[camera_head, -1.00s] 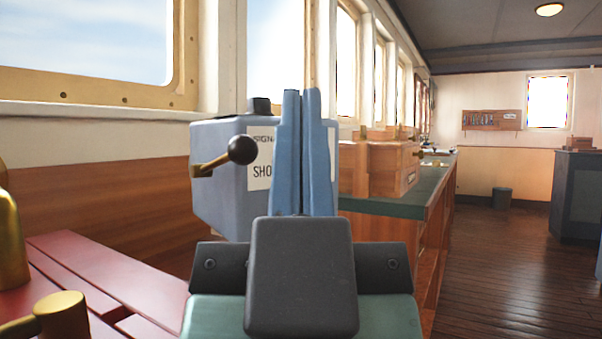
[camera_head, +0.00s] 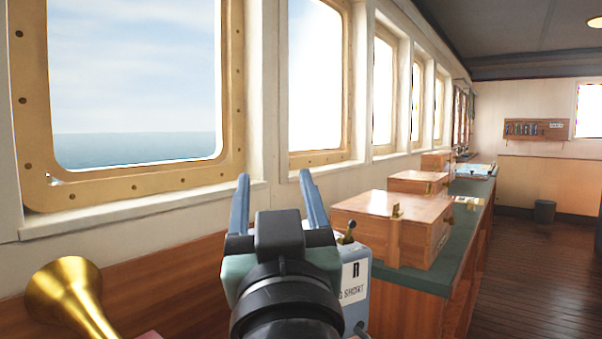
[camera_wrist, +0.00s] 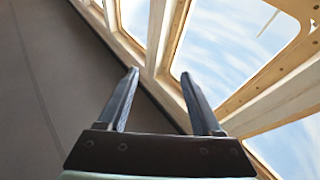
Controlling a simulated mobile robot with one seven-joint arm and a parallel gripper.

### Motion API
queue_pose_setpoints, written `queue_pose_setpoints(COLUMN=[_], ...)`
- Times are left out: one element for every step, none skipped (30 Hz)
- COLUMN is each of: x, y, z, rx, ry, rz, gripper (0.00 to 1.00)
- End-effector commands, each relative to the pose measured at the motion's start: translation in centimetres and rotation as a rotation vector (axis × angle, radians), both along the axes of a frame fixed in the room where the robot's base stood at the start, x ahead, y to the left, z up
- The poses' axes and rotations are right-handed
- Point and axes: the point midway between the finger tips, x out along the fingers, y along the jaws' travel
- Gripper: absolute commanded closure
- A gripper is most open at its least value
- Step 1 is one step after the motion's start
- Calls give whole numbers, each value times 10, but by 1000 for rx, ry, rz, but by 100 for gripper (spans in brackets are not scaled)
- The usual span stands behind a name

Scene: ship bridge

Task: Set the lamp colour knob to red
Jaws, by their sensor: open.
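My gripper (camera_head: 275,185) is open and empty, its two blue-grey fingers pointing up in front of the window wall. In the wrist view my gripper (camera_wrist: 160,78) also shows spread fingers with nothing between them, and windows and ceiling behind. The grey-blue signal box (camera_head: 362,312) stands behind and to the right of my gripper, which hides much of it. Its white label (camera_head: 354,283) is partly readable as "SHORT". A small dark-tipped lever (camera_head: 347,236) shows at the top of the box. I cannot make out the lamp colour knob in either view.
A brass horn (camera_head: 68,292) stands at the lower left. Wooden boxes (camera_head: 385,222) line the green-topped counter (camera_head: 415,277) to the right of the signal box. Windows run along the left wall.

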Motion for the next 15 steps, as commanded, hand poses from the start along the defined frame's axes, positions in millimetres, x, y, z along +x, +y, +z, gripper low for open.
queue_pose_setpoints(x=[16,24,34,42,49,58,64,70,77,82,86,92,96,99,103], y=[3,6,9,11,13,15,16,18,19,20,21,21,21,21,20], z=[21,22,23,24,25,26,25,26,26,26,26,26,25,26,25], rx=[-18,-27,-42,-52,-64,-78,-90,-102,-117,-129,-141,-155,-167,-178,-194], ry=[62,99,148,185,223,272,310,348,397,434,473,524,562,599,650], rz=[11,19,29,38,45,54,62,68,77,82,90,96,102,108,114], gripper=[34,34,34,34,34,34,34,34,34,34,34,34,34,34,34])
